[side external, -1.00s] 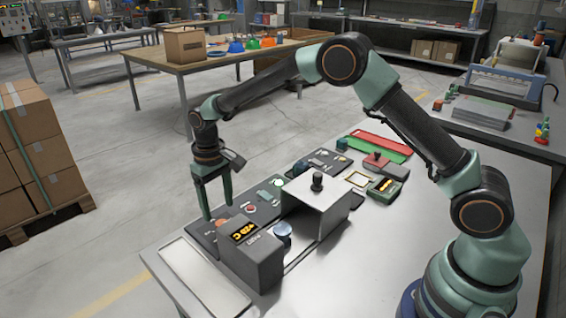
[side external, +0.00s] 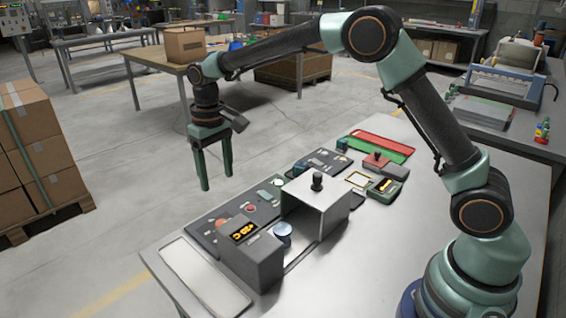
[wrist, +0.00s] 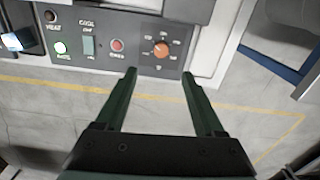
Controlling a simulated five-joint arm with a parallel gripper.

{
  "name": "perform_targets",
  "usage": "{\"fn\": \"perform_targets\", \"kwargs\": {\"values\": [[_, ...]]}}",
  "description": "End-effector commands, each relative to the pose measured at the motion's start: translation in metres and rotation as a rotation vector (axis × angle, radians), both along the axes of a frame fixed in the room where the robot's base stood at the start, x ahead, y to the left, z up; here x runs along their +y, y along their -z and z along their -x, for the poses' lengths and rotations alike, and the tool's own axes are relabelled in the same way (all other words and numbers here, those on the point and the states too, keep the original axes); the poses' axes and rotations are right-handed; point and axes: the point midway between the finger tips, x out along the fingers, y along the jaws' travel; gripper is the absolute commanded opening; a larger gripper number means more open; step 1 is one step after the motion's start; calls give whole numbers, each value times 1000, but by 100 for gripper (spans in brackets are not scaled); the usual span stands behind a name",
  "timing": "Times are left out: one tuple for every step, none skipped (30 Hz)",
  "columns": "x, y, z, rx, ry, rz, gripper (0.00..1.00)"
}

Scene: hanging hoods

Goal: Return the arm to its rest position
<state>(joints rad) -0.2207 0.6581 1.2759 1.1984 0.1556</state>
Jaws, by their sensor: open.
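My gripper (side external: 216,170) is open and empty, raised above the work table (side external: 345,250) near its far left edge. Its two green fingers point down, with a wide gap between them. In the wrist view my gripper (wrist: 158,76) shows both fingers apart with bare floor between them. A control panel (side external: 235,215) lies on the table below and to the right of my gripper.
A grey box with an orange display (side external: 252,258) and a silver hood with a black knob (side external: 318,205) stand on the table. A pale tray (side external: 203,278) lies at the near left. Red and green strips (side external: 384,143) lie farther back. Floor is open beyond the table's edge.

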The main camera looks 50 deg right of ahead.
Motion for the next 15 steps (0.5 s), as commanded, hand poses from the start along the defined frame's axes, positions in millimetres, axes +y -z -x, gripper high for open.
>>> {"fn": "perform_targets", "kwargs": {"values": [[-6, -13, 4, -21, 4, -4, 71], [-9, -20, 7, -33, 6, -7, 71], [-14, -30, 13, -48, 8, -10, 71], [-18, -37, 17, -62, 10, -12, 71], [-22, -45, 22, -76, 13, -15, 71], [-28, -54, 29, -94, 16, -17, 71], [-31, -60, 34, -107, 17, -19, 71], [-35, -66, 40, -121, 18, -21, 71], [-40, -73, 48, -138, 20, -23, 71], [-44, -78, 54, -151, 23, -24, 71], [-48, -83, 60, -165, 25, -26, 71], [-53, -89, 68, -184, 27, -27, 71], [-56, -93, 74, -197, 29, -28, 71], [-60, -97, 81, -210, 30, -29, 71], [-64, -102, 90, -229, 32, -29, 71]]}}
